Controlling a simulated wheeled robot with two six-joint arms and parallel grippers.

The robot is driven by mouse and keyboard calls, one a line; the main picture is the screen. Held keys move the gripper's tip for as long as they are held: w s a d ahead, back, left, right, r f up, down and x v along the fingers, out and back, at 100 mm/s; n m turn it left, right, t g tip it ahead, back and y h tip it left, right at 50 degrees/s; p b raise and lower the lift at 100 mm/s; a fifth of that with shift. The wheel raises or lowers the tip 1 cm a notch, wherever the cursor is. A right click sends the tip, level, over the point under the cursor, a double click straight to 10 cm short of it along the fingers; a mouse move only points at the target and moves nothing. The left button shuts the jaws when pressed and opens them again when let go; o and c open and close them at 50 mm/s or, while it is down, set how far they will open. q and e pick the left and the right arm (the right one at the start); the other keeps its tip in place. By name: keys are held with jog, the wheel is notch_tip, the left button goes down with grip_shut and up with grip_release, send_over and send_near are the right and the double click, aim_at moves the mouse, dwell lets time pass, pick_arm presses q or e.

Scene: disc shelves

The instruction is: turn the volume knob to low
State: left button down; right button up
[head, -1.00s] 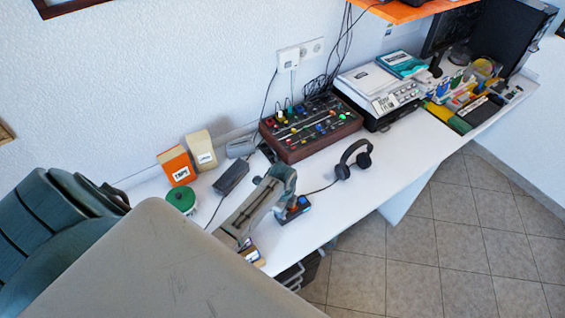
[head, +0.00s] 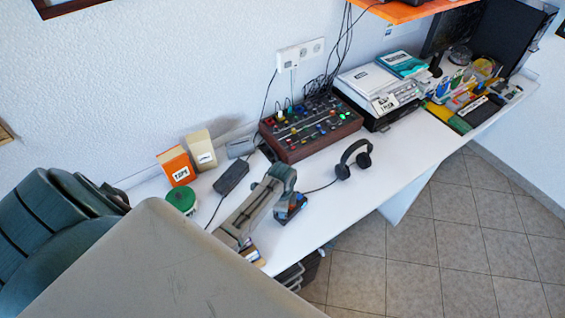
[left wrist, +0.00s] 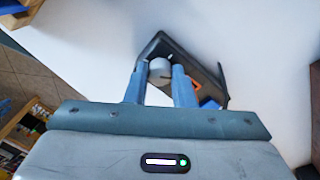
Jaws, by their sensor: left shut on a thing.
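A small dark box (head: 292,213) with blue and orange marks sits on the white desk in the head view, just beyond the end of my left arm. In the left wrist view the black box (left wrist: 196,62) carries a round light-grey knob (left wrist: 160,72) with a dark pointer mark. The box also shows an orange outline and a blue patch. My left gripper (left wrist: 160,66) has one blue finger on each side of the knob and is shut on it. In the head view my arm hides part of the box. My right gripper is not in view.
Headphones (head: 353,160) lie right of the box, with a cable running towards it. A mixer (head: 310,126) stands behind. A green round tin (head: 181,201), a black adapter (head: 232,177) and an orange box (head: 175,167) are to the left. The desk's front edge is close.

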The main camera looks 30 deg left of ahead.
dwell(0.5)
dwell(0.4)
pick_arm(q)
jog(key=c, duration=1.2)
grip_release()
jog(key=shift+r, duration=0.15)
jog(key=shift+r, duration=0.35)
notch_tip(320, 180, up, 10)
jog(key=b, duration=0.2)
jog(key=shift+b, duration=0.4)
